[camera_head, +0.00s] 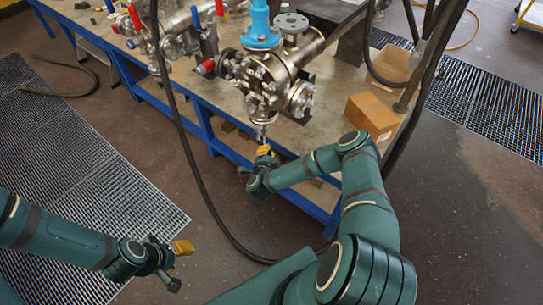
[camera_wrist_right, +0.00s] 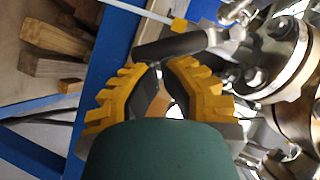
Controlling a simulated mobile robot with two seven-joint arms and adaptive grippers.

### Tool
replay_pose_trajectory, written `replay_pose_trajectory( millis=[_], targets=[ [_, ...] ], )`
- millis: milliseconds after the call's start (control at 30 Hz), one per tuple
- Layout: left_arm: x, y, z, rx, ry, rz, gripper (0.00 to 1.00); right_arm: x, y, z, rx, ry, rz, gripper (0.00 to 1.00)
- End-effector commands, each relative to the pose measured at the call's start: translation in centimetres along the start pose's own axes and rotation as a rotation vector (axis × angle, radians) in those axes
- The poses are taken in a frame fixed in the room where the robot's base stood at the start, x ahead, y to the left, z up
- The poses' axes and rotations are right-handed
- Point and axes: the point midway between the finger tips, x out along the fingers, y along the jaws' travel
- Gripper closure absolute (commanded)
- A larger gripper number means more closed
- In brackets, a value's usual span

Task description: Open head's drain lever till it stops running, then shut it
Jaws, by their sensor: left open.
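The flanged metal vessel (camera_head: 270,78) with a blue neck stands near the table's front edge. A short metal drain fitting (camera_head: 261,131) hangs below it. In the right wrist view, a dark grey lever handle (camera_wrist_right: 168,47) lies just beyond my right fingertips, joined to metal fittings at right. My right gripper (camera_head: 264,150) is just below the drain fitting. Its yellow fingers (camera_wrist_right: 163,66) have tips close together with a small gap behind them; whether they touch the handle is unclear. No running liquid can be made out.
The blue-framed table (camera_head: 185,90) carries other valves with red (camera_head: 207,66) and blue handles. A cardboard box (camera_head: 372,114) sits right of the vessel. A dark hose (camera_head: 190,165) hangs in front of the table, left of my right gripper. Wooden blocks (camera_wrist_right: 55,40) lie under the table.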

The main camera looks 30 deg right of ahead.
Motion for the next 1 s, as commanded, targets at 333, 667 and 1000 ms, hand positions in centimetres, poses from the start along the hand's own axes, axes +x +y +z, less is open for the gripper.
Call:
replay_pose_trajectory(
  millis=[333, 667, 1000],
  targets=[
    [2.5, -0.9, -0.3, 0.002, 0.013, -0.001, 0.49, 1.5, 0.8, 2.2, 0.095, 0.001, -0.066, 1.00],
    [3.1, -1.1, -0.5, 0.002, 0.018, -0.001, 0.49, 2.3, 0.8, 3.3, 0.094, 0.001, -0.063, 1.00],
    [3.2, -1.2, -0.5, 0.002, 0.019, -0.001, 0.49, 2.5, 0.7, 3.7, 0.095, 0.000, -0.063, 1.00]
  ],
)
